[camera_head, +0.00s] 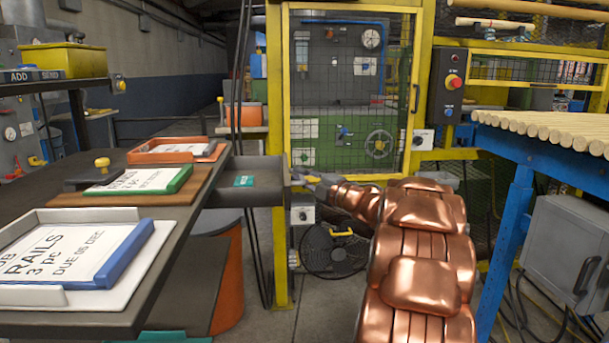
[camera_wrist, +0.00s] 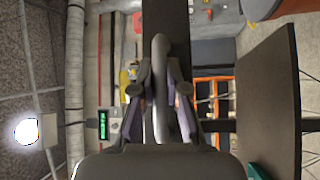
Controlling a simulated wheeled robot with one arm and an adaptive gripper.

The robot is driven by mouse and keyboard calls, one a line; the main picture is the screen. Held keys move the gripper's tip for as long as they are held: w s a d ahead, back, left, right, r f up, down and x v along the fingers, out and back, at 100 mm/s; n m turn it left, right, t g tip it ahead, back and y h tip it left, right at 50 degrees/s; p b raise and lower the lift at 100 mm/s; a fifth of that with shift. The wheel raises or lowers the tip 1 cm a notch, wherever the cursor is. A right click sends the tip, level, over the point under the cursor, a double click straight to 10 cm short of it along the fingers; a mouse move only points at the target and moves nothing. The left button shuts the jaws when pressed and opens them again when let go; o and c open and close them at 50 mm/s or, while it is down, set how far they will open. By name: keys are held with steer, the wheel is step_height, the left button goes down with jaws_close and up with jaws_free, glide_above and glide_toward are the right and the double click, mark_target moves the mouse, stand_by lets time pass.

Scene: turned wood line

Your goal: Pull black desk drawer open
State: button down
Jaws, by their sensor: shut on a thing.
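The black desk drawer (camera_head: 240,195) stands pulled out from the right side of the dark desk (camera_head: 150,312). Its inside shows, with a small teal item (camera_head: 243,181) in it. My gripper (camera_head: 304,180) is at the drawer's outer front in the head view, where the handle is too small to make out. In the wrist view, my gripper (camera_wrist: 160,94) has its two fingers shut on the grey bar handle (camera_wrist: 160,50), one on each side. The dark drawer front (camera_wrist: 178,20) lies behind the handle.
Trays with paper signs, one edged blue (camera_head: 125,252), one green (camera_head: 180,181) and one orange (camera_head: 200,150), lie on the desk. A yellow-framed mesh cage (camera_head: 350,95) stands behind. A blue-framed table (camera_head: 515,230) with wooden rods is at right. A fan (camera_head: 335,250) stands on the floor.

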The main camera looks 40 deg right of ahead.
steer(key=c, duration=1.2)
jaws_free()
steer(key=s, duration=0.4)
steer(key=s+d+f, duration=0.1)
steer(key=s, duration=0.6)
steer(key=shift+s+d+f, duration=0.3)
steer(key=shift+s+f, duration=0.05)
steer(key=shift+s, duration=0.05)
